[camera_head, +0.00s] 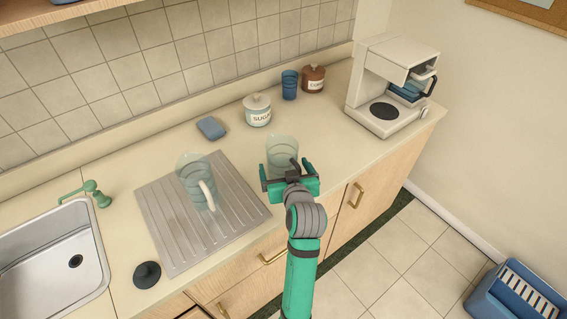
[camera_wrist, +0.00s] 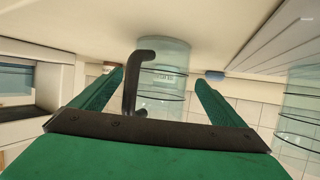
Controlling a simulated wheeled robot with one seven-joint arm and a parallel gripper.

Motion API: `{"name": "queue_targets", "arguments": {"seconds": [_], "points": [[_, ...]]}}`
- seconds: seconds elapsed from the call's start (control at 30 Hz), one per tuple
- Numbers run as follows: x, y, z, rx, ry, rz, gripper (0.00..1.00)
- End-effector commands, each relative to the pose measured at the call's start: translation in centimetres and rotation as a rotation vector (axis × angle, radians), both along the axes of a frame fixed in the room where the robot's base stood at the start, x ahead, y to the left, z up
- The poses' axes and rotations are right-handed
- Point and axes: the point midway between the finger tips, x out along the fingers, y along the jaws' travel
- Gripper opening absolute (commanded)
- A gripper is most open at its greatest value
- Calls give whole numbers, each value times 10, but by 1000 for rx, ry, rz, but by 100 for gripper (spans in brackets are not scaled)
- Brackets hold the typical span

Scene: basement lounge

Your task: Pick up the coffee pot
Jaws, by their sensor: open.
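A clear glass pot with a dark handle (camera_head: 282,149) stands on the counter in the middle of the head view. It also shows in the wrist view (camera_wrist: 170,75), its dark bent handle towards me. My gripper (camera_head: 287,172) is open at the near side of this pot. In the wrist view my gripper's (camera_wrist: 159,78) two green fingers point at the pot, with the handle in the gap between them. I cannot tell whether a finger touches it. A second clear pot with a pale handle (camera_head: 190,172) stands on the drainboard to the left.
A white coffee maker (camera_head: 382,72) stands at the counter's right end. A sugar jar (camera_head: 257,112), a blue cup (camera_head: 289,86) and a brown jar (camera_head: 313,80) stand behind the pot. A blue sponge (camera_head: 211,128) and the sink (camera_head: 45,265) are left. Counter right of the pot is clear.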

Motion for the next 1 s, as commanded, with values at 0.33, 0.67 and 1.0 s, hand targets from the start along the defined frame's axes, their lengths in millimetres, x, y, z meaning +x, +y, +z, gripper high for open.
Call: {"name": "queue_targets", "arguments": {"seconds": [0.33, 0.67, 1.0], "points": [[27, 6, -12, 1, 0, 0, 94], [27, 5, -11, 1, -1, -1, 56], [27, 5, -10, 1, -2, -1, 46]]}}
